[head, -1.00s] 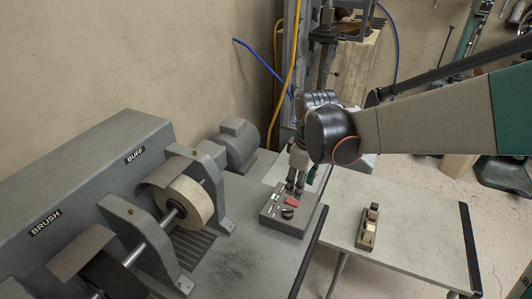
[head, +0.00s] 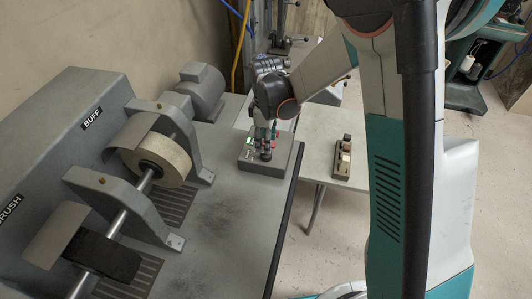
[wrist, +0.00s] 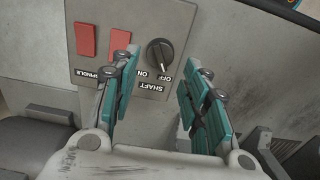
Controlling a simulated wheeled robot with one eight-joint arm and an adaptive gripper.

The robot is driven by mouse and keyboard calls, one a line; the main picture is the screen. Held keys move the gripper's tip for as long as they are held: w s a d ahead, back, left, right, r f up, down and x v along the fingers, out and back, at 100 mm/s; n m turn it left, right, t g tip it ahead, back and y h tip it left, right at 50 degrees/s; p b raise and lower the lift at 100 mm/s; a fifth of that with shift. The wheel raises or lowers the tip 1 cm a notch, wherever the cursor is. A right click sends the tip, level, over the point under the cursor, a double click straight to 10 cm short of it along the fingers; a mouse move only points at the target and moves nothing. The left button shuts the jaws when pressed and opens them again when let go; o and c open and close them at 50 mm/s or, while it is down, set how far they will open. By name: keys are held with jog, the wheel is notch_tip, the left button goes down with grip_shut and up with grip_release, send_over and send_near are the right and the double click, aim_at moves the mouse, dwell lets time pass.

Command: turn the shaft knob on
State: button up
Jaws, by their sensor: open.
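The shaft knob (wrist: 160,52) is a round black dial on a grey panel (wrist: 197,18) in the wrist view. Its OFF, ON and SHAFT lettering appears upside down below it.
Two red buttons (wrist: 86,39) sit left of the knob. The box stands on the machine bench (head: 232,215), right of the buffing wheel (head: 158,160). A small block with switches (head: 343,160) stands on the side table (head: 318,133).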

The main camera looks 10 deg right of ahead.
aim_at(266, 155)
notch_tip(266, 155, down, 6)
jog(key=shift+f+b, duration=0.1)
jog(key=shift+b, duration=0.55)
jog(key=c, duration=0.8)
